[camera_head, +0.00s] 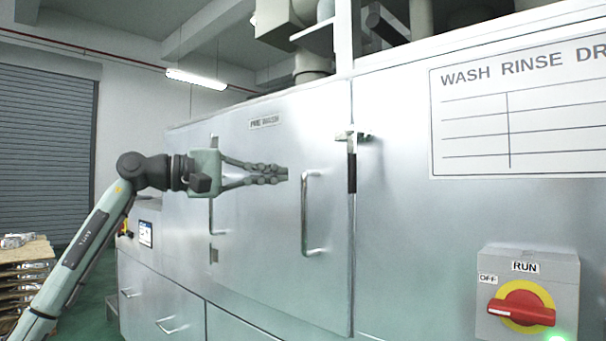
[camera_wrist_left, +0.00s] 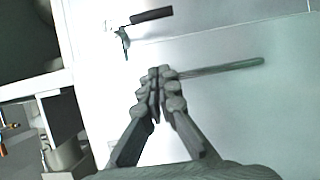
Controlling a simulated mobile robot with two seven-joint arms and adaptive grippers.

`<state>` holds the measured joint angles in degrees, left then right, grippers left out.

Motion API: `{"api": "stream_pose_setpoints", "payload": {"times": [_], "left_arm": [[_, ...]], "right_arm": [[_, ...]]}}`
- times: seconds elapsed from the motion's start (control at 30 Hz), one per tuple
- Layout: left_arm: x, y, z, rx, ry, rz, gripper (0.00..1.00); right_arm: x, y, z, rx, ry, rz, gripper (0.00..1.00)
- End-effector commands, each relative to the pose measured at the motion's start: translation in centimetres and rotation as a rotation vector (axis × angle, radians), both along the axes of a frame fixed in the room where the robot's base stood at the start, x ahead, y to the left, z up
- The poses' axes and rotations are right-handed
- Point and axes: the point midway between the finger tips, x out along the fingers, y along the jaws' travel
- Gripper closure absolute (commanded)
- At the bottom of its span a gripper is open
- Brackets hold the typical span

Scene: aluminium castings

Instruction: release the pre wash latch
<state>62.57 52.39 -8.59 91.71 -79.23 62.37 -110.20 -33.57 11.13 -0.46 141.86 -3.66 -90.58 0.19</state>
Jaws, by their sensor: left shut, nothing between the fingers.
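The pre wash door (camera_head: 255,220) is a silver metal panel with a "PRE WASH" label (camera_head: 264,122), and it looks closed. The latch (camera_head: 352,136) is a small greenish metal piece at the door's upper right edge. A dark grip (camera_head: 352,173) shows along the seam just below it. In the left wrist view the latch (camera_wrist_left: 123,42) and dark grip (camera_wrist_left: 151,16) are beyond the fingertips. My left gripper (camera_head: 284,174) is shut and empty, in front of the door, left of the latch and slightly below its level. The right gripper is not in view.
A vertical bar handle (camera_head: 307,212) on the door is just right of my left fingertips; it also shows in the left wrist view (camera_wrist_left: 220,67). A box with a red rotary switch (camera_head: 522,304) is at the lower right. A pallet stack (camera_head: 26,270) stands far left.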

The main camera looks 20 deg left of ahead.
Motion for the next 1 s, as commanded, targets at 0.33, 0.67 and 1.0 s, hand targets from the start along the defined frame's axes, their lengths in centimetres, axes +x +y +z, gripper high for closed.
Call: {"api": "stream_pose_setpoints", "payload": {"times": [0.33, 0.67, 1.0], "left_arm": [[4.8, -5.1, 0.4, -0.004, -0.001, -0.005, 1.00], [4.8, -9.2, 0.1, -0.001, -0.001, -0.003, 1.00], [4.3, -9.9, 0.1, -0.003, 0.000, -0.001, 1.00]], "right_arm": [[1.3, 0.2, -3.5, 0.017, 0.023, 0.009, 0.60], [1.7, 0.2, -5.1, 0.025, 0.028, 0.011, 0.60], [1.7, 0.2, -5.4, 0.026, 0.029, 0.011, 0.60]]}}
